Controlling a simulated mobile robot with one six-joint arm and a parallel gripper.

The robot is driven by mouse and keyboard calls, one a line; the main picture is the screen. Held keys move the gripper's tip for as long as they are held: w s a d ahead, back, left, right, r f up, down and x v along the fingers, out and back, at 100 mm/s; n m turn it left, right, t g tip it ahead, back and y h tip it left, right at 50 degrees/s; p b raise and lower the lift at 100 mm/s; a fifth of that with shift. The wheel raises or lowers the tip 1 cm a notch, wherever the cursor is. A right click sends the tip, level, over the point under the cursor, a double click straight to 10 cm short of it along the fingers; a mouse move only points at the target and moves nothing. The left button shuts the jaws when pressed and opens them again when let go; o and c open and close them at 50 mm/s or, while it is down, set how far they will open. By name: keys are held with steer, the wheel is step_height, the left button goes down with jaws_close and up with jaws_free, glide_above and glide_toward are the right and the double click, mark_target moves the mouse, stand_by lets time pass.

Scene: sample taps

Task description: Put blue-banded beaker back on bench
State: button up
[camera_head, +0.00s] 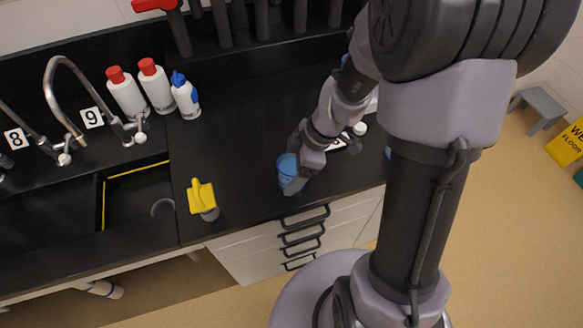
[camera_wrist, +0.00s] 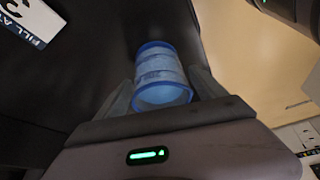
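The blue-banded beaker (camera_wrist: 160,75) is a clear bluish cylinder with blue bands at both ends. In the wrist view it lies between the two fingers of my gripper (camera_wrist: 163,88), one finger on each side and seemingly touching its wall. In the head view the beaker (camera_head: 287,170) is at the black bench's front part, partly hidden by my gripper (camera_head: 295,180). The black bench (camera_head: 240,150) is under it. I cannot tell whether the beaker's base touches the bench top.
A yellow-handled item (camera_head: 202,198) stands left of the beaker near the sink (camera_head: 140,195). White bottles with red caps (camera_head: 126,95) and a blue-topped bottle (camera_head: 185,97) stand behind, near the taps (camera_head: 75,100). A white label (camera_wrist: 35,20) lies nearby. The bench between is clear.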

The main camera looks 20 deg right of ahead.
steer(key=shift+r, duration=0.1)
steer(key=p+v, duration=0.5)
steer(key=v, duration=0.7)
steer(key=s+a+r+m+t+h, duration=0.1)
steer(key=s+a+r+m, duration=0.3)
steer(key=m, duration=0.5)
steer(key=s+a+r+m+t+h, duration=0.1)
steer(key=s+a+r+m+t, duration=0.2)
steer(key=s+r+m, duration=0.4)
step_height(320, 180, up, 3)
steer(key=a+m, duration=0.1)
steer(key=m, duration=0.1)
steer(key=shift+s+f+m, duration=0.15)
steer(key=shift+s+m, duration=0.05)
steer(key=shift+m, duration=0.2)
step_height(320, 180, down, 7)
steer(key=b, duration=0.7)
steer(key=shift+a, duration=0.1)
